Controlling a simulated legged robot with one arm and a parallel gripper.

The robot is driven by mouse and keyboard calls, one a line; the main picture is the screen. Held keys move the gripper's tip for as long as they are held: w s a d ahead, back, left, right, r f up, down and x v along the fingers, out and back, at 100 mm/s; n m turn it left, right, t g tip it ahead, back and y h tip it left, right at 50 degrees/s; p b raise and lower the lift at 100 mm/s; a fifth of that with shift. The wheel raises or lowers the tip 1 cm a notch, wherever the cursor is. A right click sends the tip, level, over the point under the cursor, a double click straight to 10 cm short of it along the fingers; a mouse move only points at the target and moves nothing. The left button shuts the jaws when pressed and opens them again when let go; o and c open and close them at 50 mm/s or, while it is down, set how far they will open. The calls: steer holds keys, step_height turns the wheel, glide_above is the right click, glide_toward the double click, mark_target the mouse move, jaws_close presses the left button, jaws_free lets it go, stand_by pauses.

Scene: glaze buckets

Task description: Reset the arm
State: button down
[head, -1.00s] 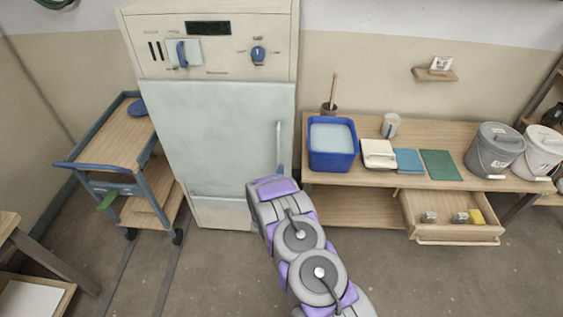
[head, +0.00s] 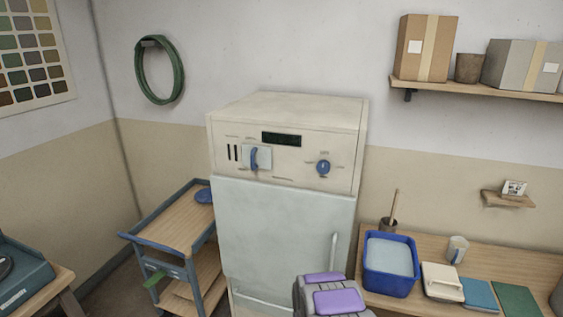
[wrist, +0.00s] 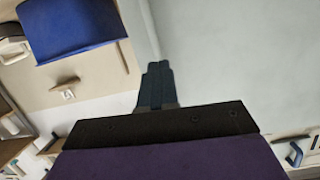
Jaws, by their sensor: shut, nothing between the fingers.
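My gripper (wrist: 156,82) shows in the wrist view with its two dark fingers together and nothing between them. In the head view only the purple and grey upper part of my arm shows at the bottom, in front of the kiln-like cabinet; the fingers are hidden there. The cream cabinet (head: 285,240) has a pale door, a vertical handle and a blue lever and knob on its top panel. Its door appears shut. In the wrist view a pale flat surface (wrist: 235,50) fills the right side behind the fingers.
A blue basin (head: 390,283) of pale liquid stands on the wooden bench (head: 430,246) at right; it seems to show in the wrist view (wrist: 70,30). A blue-framed trolley (head: 180,225) stands left of the cabinet. A shelf (head: 470,88) holds boxes above.

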steer(key=s+a+r+n+g+y, duration=0.1)
steer(key=s+a+r+g+y, duration=0.35)
steer(key=r, duration=0.65)
steer(key=s+a+r+n+g+y, duration=0.1)
steer(key=s+a+r+n+g, duration=0.15)
steer(key=s+r, duration=0.7)
steer(key=s+d+r+g, duration=0.1)
steer(key=s+r+g, duration=0.1)
steer(key=s, duration=1.2)
steer(key=s+d+r+n+g, duration=0.1)
steer(key=s+d+r+g, duration=0.1)
steer(key=s, duration=1.2)
steer(key=s+d+r+g, duration=0.2)
steer(key=s+r+g, duration=0.2)
steer(key=s, duration=0.9)
steer(key=shift+s+d+r+g+h, duration=0.25)
steer(key=shift+s+g+h, duration=0.15)
steer(key=shift+g, duration=0.1)
steer(key=shift+d, duration=0.2)
